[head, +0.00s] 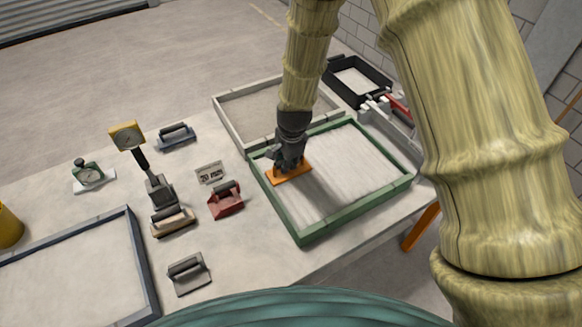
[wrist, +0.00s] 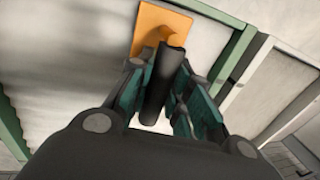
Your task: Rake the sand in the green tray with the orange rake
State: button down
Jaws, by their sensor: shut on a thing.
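The green tray (head: 403,183) lies on the table at right of centre in the head view, filled with pale sand (head: 345,165). Its green rim (wrist: 232,66) also shows in the wrist view. The orange rake (head: 291,172) is a flat plate at the tray's left inner side, on or just above the sand. In the wrist view the orange plate (wrist: 150,28) is at the top, with a dark handle (wrist: 163,85) between my fingers. My gripper (head: 288,158) is shut on that handle. Faint parallel lines run across the sand. Contact between plate and sand is hard to tell.
A grey-rimmed tray (head: 225,113) adjoins the green tray behind. A black tray (head: 382,86) stands farther back right. A blue-grey tray (head: 143,262) is at front left.

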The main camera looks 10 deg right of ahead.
jog(key=shift+w+a+b, duration=0.15)
jog(key=shift+w+a, duration=0.2)
jog(key=shift+w, duration=0.6)
jog(key=shift+w+a+b, duration=0.2)
jog(key=shift+w+a, duration=0.15)
jog(key=shift+w, duration=0.65)
jog(key=shift+w+a+b, duration=0.15)
jog(key=shift+w+a, duration=0.2)
jog(key=shift+w, duration=0.6)
jog(key=shift+w+a+r, duration=0.1)
jog(key=shift+w+r, duration=0.1)
jog(key=shift+w, duration=0.1)
jog(key=w+p+v, duration=0.1)
jog(key=p+v, duration=0.3)
jog(key=v, duration=0.2)
jog(key=shift+a+r+p, duration=0.15)
jog(key=shift+r+p, duration=0.25)
jog(key=shift+r, duration=0.1)
jog(key=p+v, duration=0.2)
jog(key=v, duration=0.1)
jog(key=shift+w+a+r+p, duration=0.1)
jog(key=shift+w+r+p, duration=0.15)
jog(key=shift+r+p, duration=0.2)
